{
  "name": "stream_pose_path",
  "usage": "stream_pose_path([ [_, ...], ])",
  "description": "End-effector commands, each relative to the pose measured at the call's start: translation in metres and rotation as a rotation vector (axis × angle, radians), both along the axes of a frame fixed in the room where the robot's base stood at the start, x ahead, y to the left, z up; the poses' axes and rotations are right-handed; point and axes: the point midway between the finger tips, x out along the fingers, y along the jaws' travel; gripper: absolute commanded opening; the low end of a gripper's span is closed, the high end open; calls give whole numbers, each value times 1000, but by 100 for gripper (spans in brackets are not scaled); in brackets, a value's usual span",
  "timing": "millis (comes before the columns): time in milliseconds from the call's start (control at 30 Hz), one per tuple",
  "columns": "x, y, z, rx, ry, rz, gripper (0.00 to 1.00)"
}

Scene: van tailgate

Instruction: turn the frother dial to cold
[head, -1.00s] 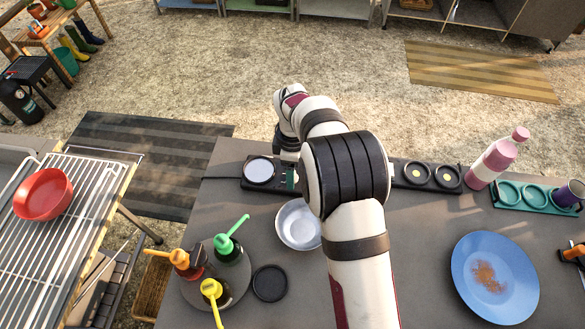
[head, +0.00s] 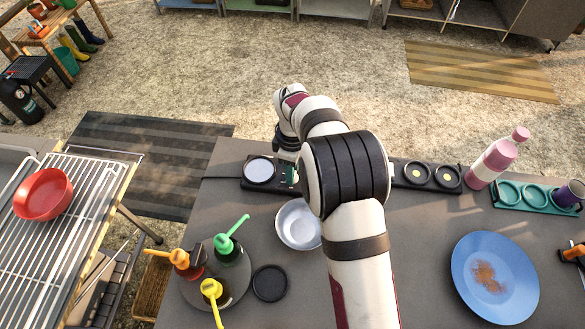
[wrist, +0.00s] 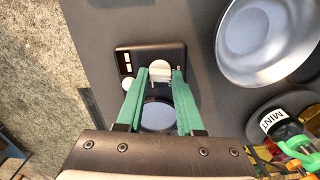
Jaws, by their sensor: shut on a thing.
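The frother (head: 259,186) is a dark base with a round grey disc, at the back left of the table in the head view. The wrist view shows its dark base (wrist: 178,54) with small pale marks on one side. The pale frother dial (wrist: 160,70) stands up from the base. My gripper (wrist: 160,76) has green fingers, one on each side of the dial, and is shut on it. In the head view my own arm hides most of the gripper and the dial. I cannot read which setting the dial points to.
A metal bowl (head: 298,224) stands close in front of the frother. Pump bottles stand on a round tray (head: 239,289) at the front left. A pink and white bottle (head: 490,163) and a blue plate (head: 513,282) are to the right. The table's left edge is near.

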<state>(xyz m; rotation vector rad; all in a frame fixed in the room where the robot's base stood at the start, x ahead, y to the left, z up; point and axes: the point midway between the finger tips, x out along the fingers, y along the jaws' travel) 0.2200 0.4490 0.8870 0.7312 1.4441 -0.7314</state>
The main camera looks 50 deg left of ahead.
Motion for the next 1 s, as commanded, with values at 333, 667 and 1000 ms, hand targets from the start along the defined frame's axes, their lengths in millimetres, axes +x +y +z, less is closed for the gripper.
stream_pose_path([
  [333,0,0,0,0,0,-314,0],
  [667,0,0,1,1,0,-612,0],
  [1000,0,0,1,1,0,-829,0],
])
